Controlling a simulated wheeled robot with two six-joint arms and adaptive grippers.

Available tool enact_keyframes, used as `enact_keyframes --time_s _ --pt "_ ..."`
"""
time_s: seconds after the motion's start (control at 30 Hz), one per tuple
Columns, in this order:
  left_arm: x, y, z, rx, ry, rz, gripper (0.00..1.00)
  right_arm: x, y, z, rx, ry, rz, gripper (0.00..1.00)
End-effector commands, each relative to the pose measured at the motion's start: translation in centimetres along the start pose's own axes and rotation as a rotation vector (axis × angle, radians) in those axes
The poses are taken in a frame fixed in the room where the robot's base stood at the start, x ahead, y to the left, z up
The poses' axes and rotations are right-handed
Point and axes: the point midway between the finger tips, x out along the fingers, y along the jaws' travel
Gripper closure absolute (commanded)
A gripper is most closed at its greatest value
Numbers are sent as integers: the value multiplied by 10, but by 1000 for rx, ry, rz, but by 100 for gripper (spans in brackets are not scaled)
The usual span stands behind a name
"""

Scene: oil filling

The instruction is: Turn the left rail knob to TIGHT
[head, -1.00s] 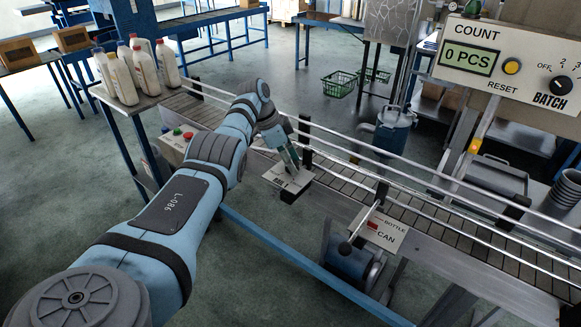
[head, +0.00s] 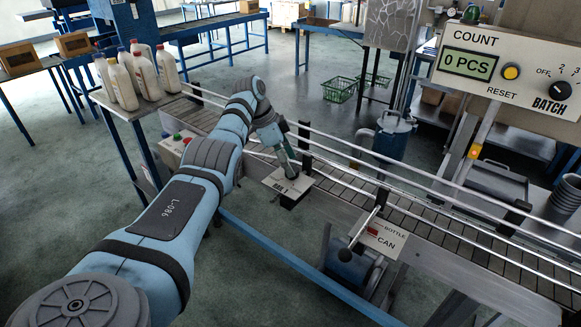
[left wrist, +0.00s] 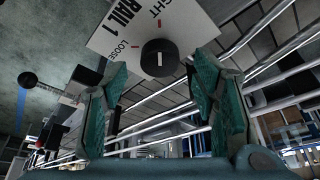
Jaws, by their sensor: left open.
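The left rail knob is a round black knob (left wrist: 159,58) with a white pointer mark. It sits on a white plate (left wrist: 115,40) reading RAIL 1, LOOSE and part of TIGHT. My left gripper (head: 290,174) is over this plate. In the left wrist view the teal fingers of my left gripper (left wrist: 160,92) are spread apart with the knob beyond their tips, roughly between them. No contact with the knob shows. My right gripper is out of view.
The conveyor (head: 345,190) with metal guide rails runs behind the plate. A BOTTLE/CAN lever panel (head: 385,238) stands to the right. Several white bottles (head: 145,70) stand on a table at the left. The count box (head: 515,65) is at the upper right.

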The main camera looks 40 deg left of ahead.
Motion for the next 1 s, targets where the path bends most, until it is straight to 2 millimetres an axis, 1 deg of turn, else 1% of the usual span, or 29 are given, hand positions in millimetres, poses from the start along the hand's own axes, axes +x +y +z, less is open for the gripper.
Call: enact_keyframes --time_s 0.1,0.2,0.3,0.4,0.5,1.0 --pt "-33 -1 0 1 1 -5 46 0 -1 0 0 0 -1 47" --pt "-61 -1 -1 1 1 -4 46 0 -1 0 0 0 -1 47" --pt "-82 -1 -1 1 0 -3 46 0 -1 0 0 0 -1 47" --pt "-93 0 -1 1 0 -1 46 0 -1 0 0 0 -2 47" --pt "-96 0 0 0 -1 1 46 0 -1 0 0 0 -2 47" --pt "-95 0 0 1 -1 0 46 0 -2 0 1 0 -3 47"
